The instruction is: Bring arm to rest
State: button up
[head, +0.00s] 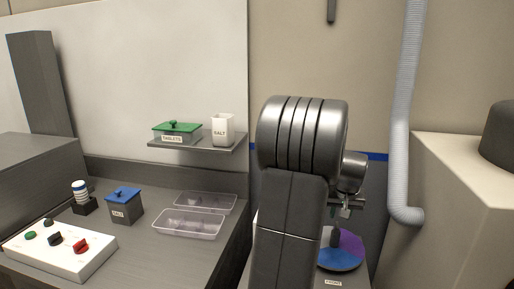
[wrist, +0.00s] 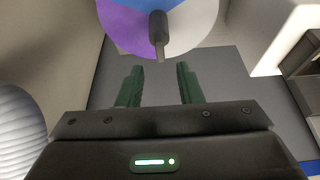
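My gripper shows in the wrist view with two green fingers (wrist: 160,88) spread apart and nothing between them. In the head view my gripper (head: 345,212) is small and partly hidden behind my arm, above a round disc with purple, blue and pale sectors (head: 342,256). The disc also shows at the top of the wrist view (wrist: 125,22), with a dark upright handle (wrist: 157,32) at its middle. The fingertips look apart from the disc and handle.
Two clear trays (head: 188,224) lie on the counter, with a blue-lidded salt box (head: 124,208) and a control panel (head: 60,248) to the left. A shelf (head: 196,144) holds a green-lidded tablets box (head: 177,133) and a salt cup (head: 222,130). A ribbed hose (head: 402,130) hangs at right.

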aim_at(337, 225)
jog(key=x, duration=0.6)
jog(key=shift+w+f+p, duration=0.15)
jog(key=shift+f+p, duration=0.15)
jog(key=shift+r, duration=0.1)
